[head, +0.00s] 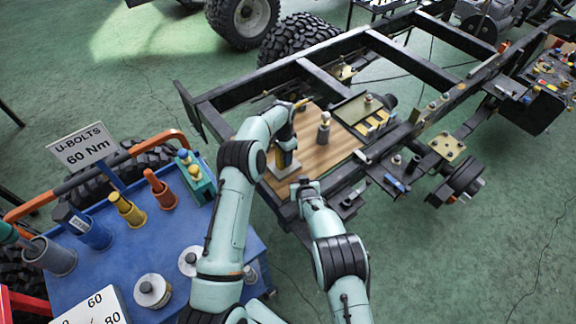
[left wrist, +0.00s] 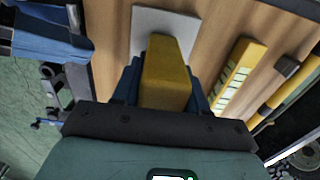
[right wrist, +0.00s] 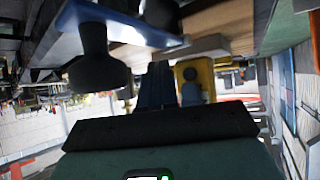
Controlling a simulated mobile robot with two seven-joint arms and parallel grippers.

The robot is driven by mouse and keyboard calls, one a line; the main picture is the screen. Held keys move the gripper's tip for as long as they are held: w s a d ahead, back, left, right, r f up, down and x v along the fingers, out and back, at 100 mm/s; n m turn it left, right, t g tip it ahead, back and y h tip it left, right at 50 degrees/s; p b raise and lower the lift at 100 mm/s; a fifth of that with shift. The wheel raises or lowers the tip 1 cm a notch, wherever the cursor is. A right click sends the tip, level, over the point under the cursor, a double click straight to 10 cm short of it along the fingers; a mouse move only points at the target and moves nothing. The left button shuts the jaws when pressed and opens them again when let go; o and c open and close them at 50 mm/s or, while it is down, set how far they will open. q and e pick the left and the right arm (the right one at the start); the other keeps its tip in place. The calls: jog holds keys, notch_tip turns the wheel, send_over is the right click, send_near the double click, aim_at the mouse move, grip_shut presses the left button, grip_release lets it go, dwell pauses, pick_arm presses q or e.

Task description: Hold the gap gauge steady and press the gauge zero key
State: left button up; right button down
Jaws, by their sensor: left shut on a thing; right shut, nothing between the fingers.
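The gap gauge is a yellow block. In the left wrist view the gauge (left wrist: 165,75) sits between the blue fingers of my left gripper (left wrist: 160,85), which is shut on it. A pale grey plate (left wrist: 148,20) lies under it on the wooden board. In the head view my left gripper (head: 286,152) is over the plate (head: 284,172), and the gauge is mostly hidden. My right gripper (head: 306,188) is shut and empty, just in front of the plate. In the right wrist view its blue fingers (right wrist: 155,85) are beside the yellow gauge (right wrist: 205,72), which has a grey round-topped part. I cannot make out the zero key.
The wooden board (head: 340,150) lies on the black chassis frame (head: 400,54). A grey post with a pale knob (head: 323,130) and a tray of yellow blocks (head: 366,118) stand right of the gauge. A blue cart (head: 120,262) with sockets is at the left.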

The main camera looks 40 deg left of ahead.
jog(key=shift+w+a, duration=0.25)
jog(key=shift+a, duration=0.75)
jog(key=shift+w+a, duration=0.25)
jog(key=shift+a, duration=0.7)
jog(key=shift+a, duration=0.15)
dwell(0.5)
jog(key=shift+w+a, duration=0.15)
jog(key=shift+a, duration=0.1)
jog(key=shift+w+a, duration=0.1)
jog(key=shift+a, duration=0.3)
dwell(0.8)
jog(key=shift+s+d, duration=0.25)
jog(key=shift+d, duration=0.55)
jog(key=shift+s+d, duration=0.25)
jog(key=shift+d, duration=0.55)
jog(key=shift+s+d, duration=0.2)
jog(key=shift+d, duration=0.65)
jog(key=shift+s+d, duration=0.25)
jog(key=shift+d, duration=0.55)
